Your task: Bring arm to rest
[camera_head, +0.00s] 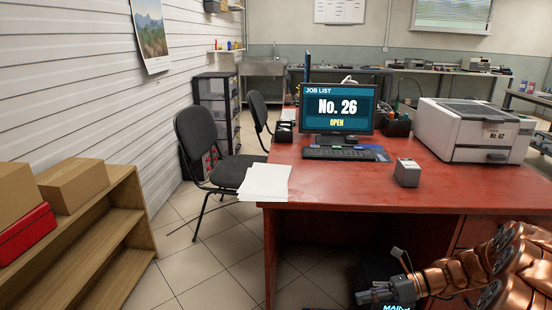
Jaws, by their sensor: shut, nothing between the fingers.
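My arm, copper-coloured and jointed, comes in from the lower right corner of the head view. My gripper (372,296) is at its left end, low in the picture, in front of the red desk (440,187) and below its top. The gripper is small here, its fingers point left, and they look closed with nothing held. A thin cable or bracket stands up from the wrist.
On the desk are a monitor (339,109) reading "No. 26 OPEN", a keyboard (340,153), a small grey box (407,172), a printer (474,130) and papers (265,182). A black chair (218,150) stands left of it. A wooden shelf (112,245) is at left; tiled floor between is clear.

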